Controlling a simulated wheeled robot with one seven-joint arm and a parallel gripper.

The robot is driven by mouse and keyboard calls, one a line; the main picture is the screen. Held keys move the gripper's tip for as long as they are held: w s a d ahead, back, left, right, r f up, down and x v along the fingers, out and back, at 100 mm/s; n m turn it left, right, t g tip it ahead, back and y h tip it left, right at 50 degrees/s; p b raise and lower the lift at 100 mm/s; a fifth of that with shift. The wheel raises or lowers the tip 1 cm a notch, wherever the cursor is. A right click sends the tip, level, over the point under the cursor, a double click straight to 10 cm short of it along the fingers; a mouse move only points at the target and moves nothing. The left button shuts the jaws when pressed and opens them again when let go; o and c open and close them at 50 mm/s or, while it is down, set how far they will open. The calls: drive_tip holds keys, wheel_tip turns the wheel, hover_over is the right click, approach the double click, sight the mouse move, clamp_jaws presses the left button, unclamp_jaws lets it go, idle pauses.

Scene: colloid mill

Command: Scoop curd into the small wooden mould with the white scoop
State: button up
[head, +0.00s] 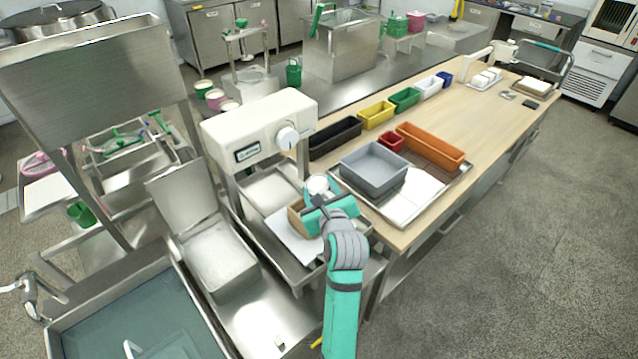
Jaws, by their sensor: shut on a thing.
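My gripper (322,203) is at the end of my teal and grey arm, in front of the white weighing machine. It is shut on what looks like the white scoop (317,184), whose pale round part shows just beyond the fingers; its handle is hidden. The small wooden mould (297,217) stands on a white sheet on a steel tray, just left of and partly behind my gripper. The inside of the mould is hard to see. A steel bin (236,283) with its lid raised holds a white mass (215,252) that may be curd, left of the mould.
A grey tub (373,172) stands on a steel tray right of my gripper. Coloured bins, including an orange one (430,145), line the wooden table (455,110). The white machine (258,128) rises behind the mould. A sink (140,325) lies at front left. The right floor is clear.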

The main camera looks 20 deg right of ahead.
drive_tip(key=n+t, duration=0.1)
drive_tip(key=n+t+h, duration=0.1)
drive_tip(key=n, duration=0.1)
drive_tip(key=shift+s+a+r, duration=0.1)
drive_tip(key=shift+a+r, duration=0.05)
drive_tip(key=shift+r, duration=0.25)
drive_tip(key=n+t, duration=0.1)
drive_tip(key=n, duration=0.1)
drive_tip(key=r+n+t, duration=0.1)
drive_tip(key=n, duration=0.1)
drive_tip(key=shift+a+t+h, duration=0.25)
drive_tip(key=shift+t+h, duration=0.05)
drive_tip(key=shift+s+a+r+n+t, duration=0.1)
drive_tip(key=shift+n+t, duration=0.2)
drive_tip(key=shift+n, duration=0.45)
drive_tip(key=shift+s+a+r+n+t, duration=0.1)
drive_tip(key=shift+n+t, duration=0.2)
drive_tip(key=shift+n, duration=0.45)
drive_tip(key=shift+n+t, duration=0.3)
drive_tip(key=shift+w+r, duration=0.1)
